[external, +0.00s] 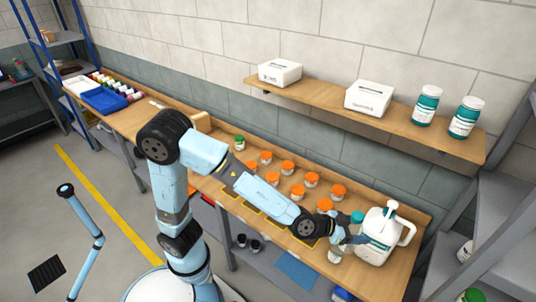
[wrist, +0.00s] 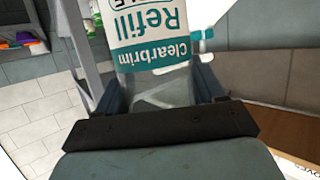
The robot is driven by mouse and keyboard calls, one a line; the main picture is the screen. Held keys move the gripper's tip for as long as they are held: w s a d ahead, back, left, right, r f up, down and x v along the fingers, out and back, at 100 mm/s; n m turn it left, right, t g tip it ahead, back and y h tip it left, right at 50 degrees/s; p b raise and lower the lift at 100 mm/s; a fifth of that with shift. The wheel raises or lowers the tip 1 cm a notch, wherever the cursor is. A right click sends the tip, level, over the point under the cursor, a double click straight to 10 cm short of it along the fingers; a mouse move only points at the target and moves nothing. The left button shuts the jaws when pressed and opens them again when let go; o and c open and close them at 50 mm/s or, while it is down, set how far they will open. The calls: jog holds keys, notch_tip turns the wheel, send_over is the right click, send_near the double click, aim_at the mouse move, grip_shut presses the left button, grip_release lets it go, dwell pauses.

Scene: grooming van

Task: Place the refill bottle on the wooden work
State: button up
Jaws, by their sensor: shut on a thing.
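The refill bottle (wrist: 152,38) fills the middle of the wrist view. It is clear, with a white and teal label reading "Clearbrim Refill" upside down in that view. My gripper (external: 346,238) is shut on it, with a finger on each side of its body. In the external view a clear bottle body (external: 335,254) shows below the gripper and a teal cap (external: 357,216) just above it. The wooden work surface (external: 403,262) runs along the wall, and the gripper is over its right part. I cannot tell whether the bottle touches the wood.
A white pump jug (external: 380,240) stands close to the right of my gripper. Several orange-lidded jars (external: 311,181) stand to the left and behind. A wall shelf (external: 310,95) holds white boxes and teal-labelled bottles. Blue and white trays (external: 105,100) sit at the far left.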

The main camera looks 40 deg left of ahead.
jog(key=s+d+m+g+h, duration=0.1)
jog(key=s+d+m+g, duration=0.1)
jog(key=s+d, duration=0.3)
jog(key=s, duration=0.3)
jog(key=shift+d+f+h, duration=0.25)
jog(key=shift+f+h, duration=0.05)
jog(key=shift+f, duration=0.1)
jog(key=shift+d, duration=0.1)
jog(key=shift+f, duration=0.15)
jog(key=w+d+f, duration=0.6)
jog(key=f, duration=0.2)
jog(key=w+d+f, duration=0.7)
jog(key=f, duration=0.2)
jog(key=shift+f, duration=0.3)
